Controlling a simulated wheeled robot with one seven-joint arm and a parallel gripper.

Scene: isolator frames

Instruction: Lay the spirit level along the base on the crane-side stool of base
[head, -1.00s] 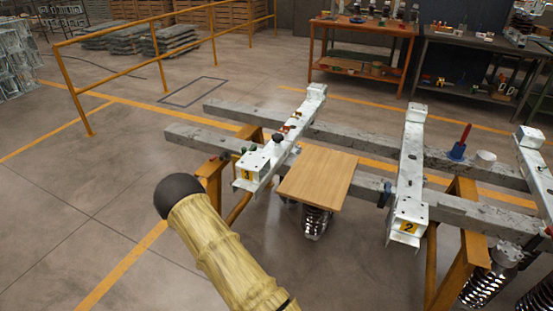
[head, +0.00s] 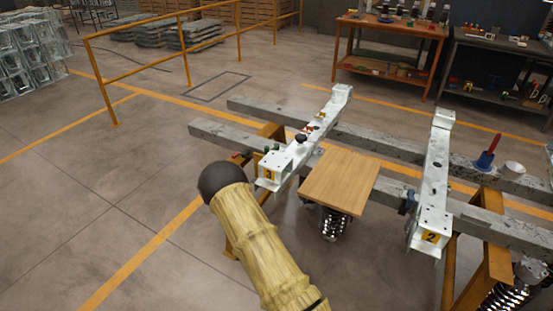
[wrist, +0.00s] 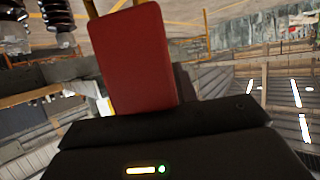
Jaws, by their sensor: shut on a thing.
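A red block (wrist: 138,58), apparently the spirit level seen nearly end-on, stands up from my black gripper (wrist: 165,115) in the wrist view. My gripper is shut on it; the fingertips are not clearly visible. In the head view the gripper and block are out of sight; only my arm shows. White steel bases lie across two grey beams. One base (head: 305,145) carries a yellow tag, apparently 3, and small red, green and black items. Another base (head: 434,175) is tagged 2. I cannot tell which stool is the crane-side one.
A wooden board (head: 341,181) lies between the two bases. A yellow railing (head: 185,60) runs at left. An orange workbench (head: 390,45) stands behind.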

